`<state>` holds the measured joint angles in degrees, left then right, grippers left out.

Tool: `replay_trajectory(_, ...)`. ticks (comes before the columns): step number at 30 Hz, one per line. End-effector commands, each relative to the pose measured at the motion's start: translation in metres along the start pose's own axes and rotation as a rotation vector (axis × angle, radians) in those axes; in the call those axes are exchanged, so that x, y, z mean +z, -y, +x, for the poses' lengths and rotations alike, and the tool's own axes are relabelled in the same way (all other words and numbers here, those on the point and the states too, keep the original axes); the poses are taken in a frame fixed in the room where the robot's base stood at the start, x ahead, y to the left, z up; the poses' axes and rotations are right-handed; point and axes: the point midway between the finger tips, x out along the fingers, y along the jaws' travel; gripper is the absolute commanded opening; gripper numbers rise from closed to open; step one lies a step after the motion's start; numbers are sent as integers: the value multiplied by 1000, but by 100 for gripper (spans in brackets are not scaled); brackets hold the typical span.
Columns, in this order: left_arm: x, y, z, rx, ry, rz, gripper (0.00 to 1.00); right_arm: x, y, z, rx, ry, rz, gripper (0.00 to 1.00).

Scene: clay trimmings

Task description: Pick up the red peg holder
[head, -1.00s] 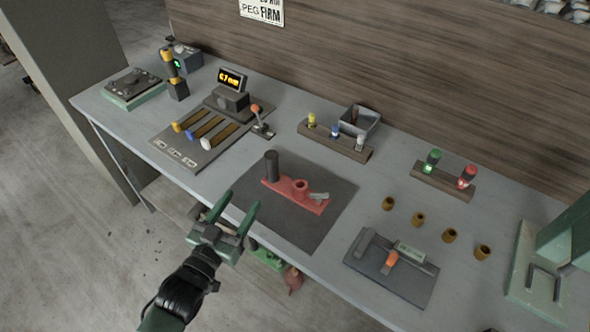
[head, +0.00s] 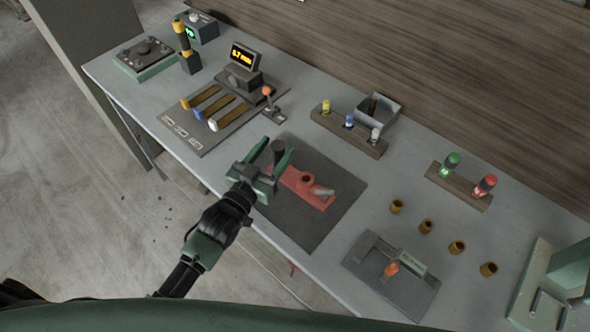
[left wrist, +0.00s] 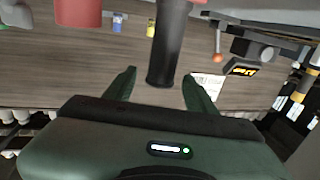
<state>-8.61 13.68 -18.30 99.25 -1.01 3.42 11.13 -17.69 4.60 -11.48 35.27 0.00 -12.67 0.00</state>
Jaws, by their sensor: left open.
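The red peg holder (head: 305,187) lies on a dark mat (head: 302,226) on the grey table. It has a red base, a raised red socket, a small grey piece at its right end and an upright black handle (head: 278,150) at its left end. My left gripper (head: 271,160) is open, its green fingers on either side of the black handle in the head view. In the left wrist view, the black handle (left wrist: 167,50) stands between the open fingertips (left wrist: 160,88), with a gap to each side. My right gripper is not seen.
Left of the mat is a board with coloured sliders (head: 212,112). Behind are a rack of small bottles (head: 348,133) and a grey bin (head: 378,112). To the right are a grey fixture (head: 390,275), several brown cups (head: 426,227) and a red-and-green-capped rack (head: 459,187).

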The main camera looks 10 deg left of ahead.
Motion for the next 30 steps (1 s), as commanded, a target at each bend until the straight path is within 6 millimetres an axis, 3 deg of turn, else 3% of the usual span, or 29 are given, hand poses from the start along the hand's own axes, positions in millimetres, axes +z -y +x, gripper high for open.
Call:
replay_trajectory(3, -1, 0, 14, 0, -1, 1, 56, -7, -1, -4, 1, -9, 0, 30)
replay_trajectory(11, 1, 0, 17, 0, 1, 1, 56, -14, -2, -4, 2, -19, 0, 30)
replay_trajectory(18, 1, 0, 17, 0, 0, 1, 0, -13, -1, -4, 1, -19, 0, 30)
replay_trajectory(30, 1, 0, 17, 0, 0, 1, 0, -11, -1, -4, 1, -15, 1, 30)
